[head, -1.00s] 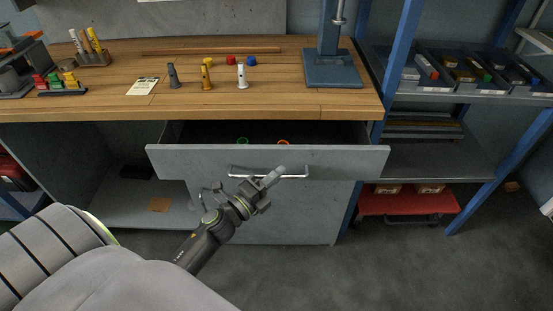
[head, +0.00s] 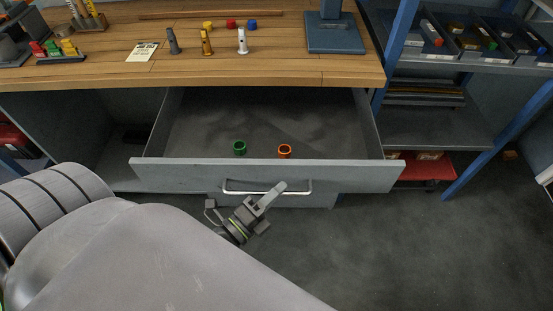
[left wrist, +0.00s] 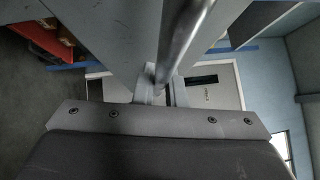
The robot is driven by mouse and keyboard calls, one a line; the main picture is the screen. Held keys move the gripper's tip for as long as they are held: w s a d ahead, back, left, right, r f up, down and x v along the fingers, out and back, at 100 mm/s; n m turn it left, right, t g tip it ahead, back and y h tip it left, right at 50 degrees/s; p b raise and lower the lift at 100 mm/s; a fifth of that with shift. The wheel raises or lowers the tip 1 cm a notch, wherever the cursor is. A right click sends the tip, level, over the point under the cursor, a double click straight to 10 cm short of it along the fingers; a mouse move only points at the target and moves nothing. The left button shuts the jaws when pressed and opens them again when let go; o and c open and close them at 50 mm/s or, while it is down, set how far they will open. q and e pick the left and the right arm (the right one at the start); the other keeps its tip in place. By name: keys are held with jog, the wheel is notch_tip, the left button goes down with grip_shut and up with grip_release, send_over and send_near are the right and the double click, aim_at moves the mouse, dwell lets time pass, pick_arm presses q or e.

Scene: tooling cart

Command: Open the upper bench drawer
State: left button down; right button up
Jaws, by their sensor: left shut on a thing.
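The upper bench drawer (head: 160,173) is pulled well out from under the wooden bench top, and its inside shows. A green ring (head: 239,147) and an orange ring (head: 284,151) sit in it near the front panel. The metal bar handle (head: 240,191) runs across the drawer front. My left gripper (head: 277,191) is at the right part of the handle, shut on it. In the left wrist view the handle bar (left wrist: 183,45) runs down between the fingers (left wrist: 158,88). My right gripper is not in view.
The bench top (head: 200,70) carries several small posts, coloured caps, a paper note and a blue-grey stand (head: 334,35). A blue-framed shelf (head: 440,125) with bins stands on the right. The grey floor (head: 400,250) in front is clear.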

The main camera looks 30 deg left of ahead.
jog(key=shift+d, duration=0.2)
pick_arm(q)
jog(key=c, duration=1.5)
grip_release()
